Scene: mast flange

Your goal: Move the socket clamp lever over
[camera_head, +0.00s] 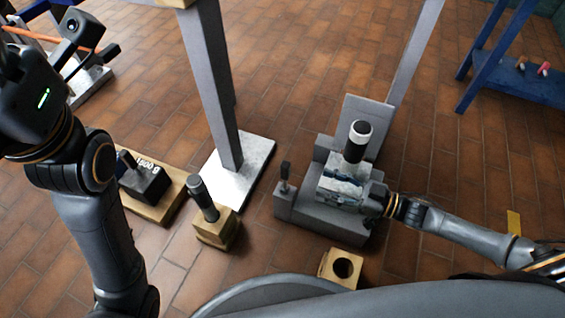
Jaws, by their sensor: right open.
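A grey socket block (318,218) stands on the tiled floor right of centre, with a taller plate at its back. A short upright lever (285,180) with a dark handle stands at its left side. A black cylinder with a white top (357,143) rises from a pale, blue-marked piece (340,185) on the block. My right gripper (372,200) is open at the block's right side, close to the pale piece; its fingertips are hard to make out, and I cannot tell whether it touches.
A grey post on a pale base plate (250,165) stands left of the block. A wooden block with a dark-handled peg (215,232), a wooden board with a black weight (150,183) and a holed wooden block (340,268) lie nearby. A blue bench (500,75) stands far right.

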